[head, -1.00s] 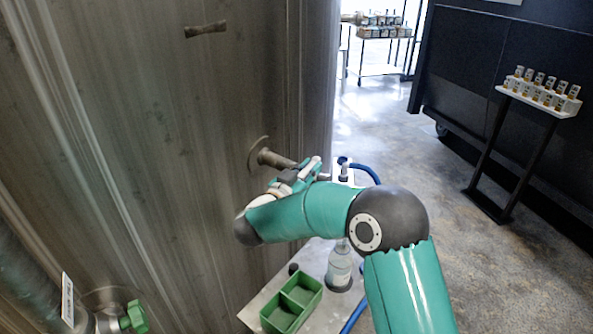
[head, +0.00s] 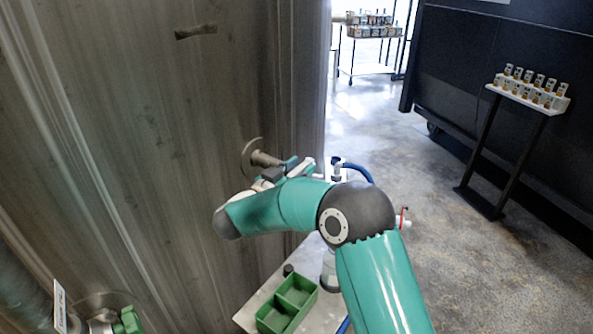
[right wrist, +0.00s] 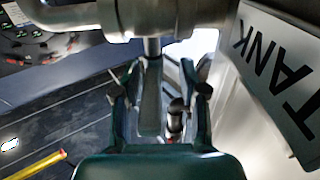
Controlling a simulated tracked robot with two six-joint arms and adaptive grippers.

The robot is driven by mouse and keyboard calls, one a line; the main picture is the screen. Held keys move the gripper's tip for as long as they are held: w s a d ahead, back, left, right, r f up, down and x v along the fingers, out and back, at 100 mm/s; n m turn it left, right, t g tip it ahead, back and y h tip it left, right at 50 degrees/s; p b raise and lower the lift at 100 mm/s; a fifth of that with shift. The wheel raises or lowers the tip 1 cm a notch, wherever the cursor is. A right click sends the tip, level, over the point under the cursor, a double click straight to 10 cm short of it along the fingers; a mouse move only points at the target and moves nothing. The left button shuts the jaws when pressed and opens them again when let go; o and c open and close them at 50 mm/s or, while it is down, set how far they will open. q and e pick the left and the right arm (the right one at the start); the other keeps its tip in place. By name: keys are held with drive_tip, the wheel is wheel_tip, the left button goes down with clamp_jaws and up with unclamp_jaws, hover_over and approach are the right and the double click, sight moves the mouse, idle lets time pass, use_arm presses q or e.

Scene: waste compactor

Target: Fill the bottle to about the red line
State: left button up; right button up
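The bottle (head: 328,268) stands on the small bench and shows only as a pale, clear sliver; my right arm hides most of it, and I cannot see its red line or level. My right gripper (head: 303,168) is by a metal pipe stub (head: 262,159) on the tank wall. In the right wrist view its two fingers (right wrist: 162,92) are apart, on either side of a grey lever-like part (right wrist: 150,98) below a metal pipe (right wrist: 152,18). I cannot see either finger touching that part. My left gripper is not in view.
A green divided tray (head: 287,304) sits on the bench. A blue hose (head: 357,171) rises behind my arm. A "TANK" sign (right wrist: 280,75) is close on the right in the wrist view. A rack of small bottles (head: 530,88) stands right; the floor between is clear.

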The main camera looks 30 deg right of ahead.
drive_tip(key=shift+s, duration=0.25)
drive_tip(key=v, duration=1.2)
drive_tip(key=shift+w, duration=0.15)
idle(0.4)
